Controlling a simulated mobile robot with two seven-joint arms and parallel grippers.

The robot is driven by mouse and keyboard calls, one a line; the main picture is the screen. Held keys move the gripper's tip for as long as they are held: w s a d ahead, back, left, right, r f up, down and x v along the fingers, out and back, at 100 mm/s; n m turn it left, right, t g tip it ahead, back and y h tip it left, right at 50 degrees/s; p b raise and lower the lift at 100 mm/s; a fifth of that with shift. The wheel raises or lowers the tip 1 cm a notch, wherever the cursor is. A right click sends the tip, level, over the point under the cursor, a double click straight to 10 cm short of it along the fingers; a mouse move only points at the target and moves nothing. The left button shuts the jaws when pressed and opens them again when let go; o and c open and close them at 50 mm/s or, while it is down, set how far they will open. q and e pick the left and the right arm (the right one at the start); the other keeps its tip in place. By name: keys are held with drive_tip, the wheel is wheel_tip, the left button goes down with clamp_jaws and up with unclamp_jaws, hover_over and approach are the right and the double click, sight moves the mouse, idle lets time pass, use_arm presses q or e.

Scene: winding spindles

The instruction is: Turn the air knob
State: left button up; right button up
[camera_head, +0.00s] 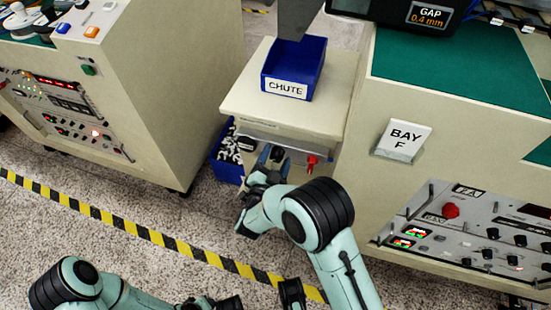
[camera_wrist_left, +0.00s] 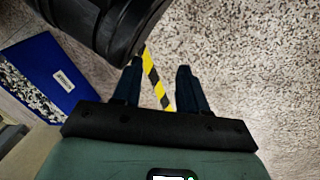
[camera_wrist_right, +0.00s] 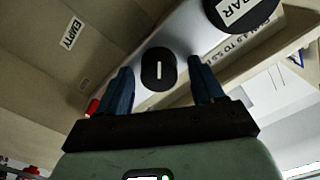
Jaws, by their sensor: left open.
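The air knob (camera_wrist_right: 158,68) is a round black knob with a white line, on a pale panel in the right wrist view. My right gripper (camera_wrist_right: 161,64) is open, its two fingers on either side of the knob with gaps showing; I see no contact. In the head view my right gripper (camera_head: 272,158) is at the front of the small cabinet (camera_head: 245,98), below its top, and partly hides the knob. My left gripper (camera_wrist_left: 160,75) is open and empty above the speckled floor.
A red valve handle (camera_head: 312,163) sits right of the right gripper. A blue CHUTE bin (camera_head: 293,70) stands on the cabinet, and a filled blue bin (camera_head: 228,168) is at its left. The BAR gauge (camera_wrist_right: 240,10) is near the knob. Larger machines flank the cabinet.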

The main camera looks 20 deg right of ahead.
drive_tip(key=shift+s+a, duration=0.1)
use_arm(q)
drive_tip(key=shift+t, duration=0.5)
drive_tip(key=w+r+p, duration=0.1)
drive_tip(key=w+d+r+p, duration=0.1)
drive_tip(key=r, duration=0.1)
drive_tip(key=shift+r, duration=0.3)
use_arm(e)
drive_tip(key=v, duration=1.3)
